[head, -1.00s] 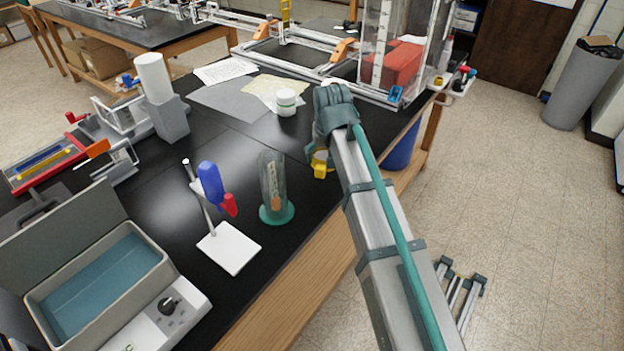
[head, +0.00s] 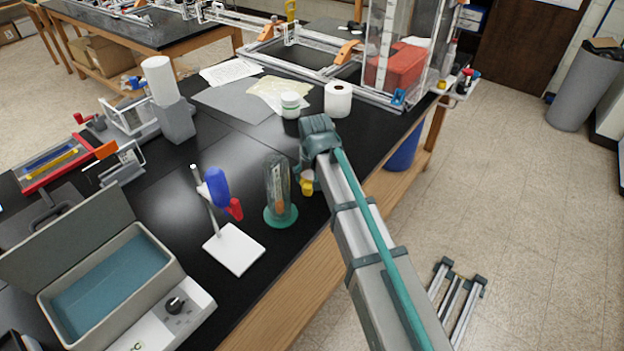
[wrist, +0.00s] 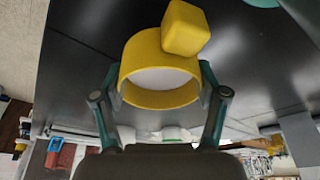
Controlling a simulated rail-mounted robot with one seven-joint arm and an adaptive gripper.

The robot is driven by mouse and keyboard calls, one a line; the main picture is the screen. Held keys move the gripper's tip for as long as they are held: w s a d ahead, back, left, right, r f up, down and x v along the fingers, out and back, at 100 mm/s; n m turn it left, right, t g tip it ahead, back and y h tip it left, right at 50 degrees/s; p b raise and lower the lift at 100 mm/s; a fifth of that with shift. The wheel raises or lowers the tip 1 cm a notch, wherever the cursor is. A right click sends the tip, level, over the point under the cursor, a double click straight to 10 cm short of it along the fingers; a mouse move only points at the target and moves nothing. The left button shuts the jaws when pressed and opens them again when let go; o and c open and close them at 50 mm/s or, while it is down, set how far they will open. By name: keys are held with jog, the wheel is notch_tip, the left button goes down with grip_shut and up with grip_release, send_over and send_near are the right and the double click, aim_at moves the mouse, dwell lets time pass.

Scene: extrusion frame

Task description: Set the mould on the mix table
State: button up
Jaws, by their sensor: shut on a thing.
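My gripper (head: 307,178) is over the right edge of the black-topped table (head: 240,140), right of the clear bottle. In the wrist view my gripper (wrist: 161,82) is shut on a yellow round piece, which I take to be the mould (wrist: 165,99). It has a pale round face and a yellow block on its rim. In the head view only a small yellow part of the mould (head: 306,188) shows below my gripper; the arm hides the rest. I cannot tell whether it touches the table.
A clear bottle on a green base (head: 278,190) stands close left of my gripper. A stand with a blue and red part (head: 217,190) is farther left. A white jar (head: 290,105) and white roll (head: 338,99) stand behind.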

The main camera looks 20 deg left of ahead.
jog(key=shift+f, duration=1.3)
jog(key=shift+f, duration=0.1)
jog(key=o, duration=1.3)
jog(key=b+v, duration=0.2)
jog(key=v, duration=1)
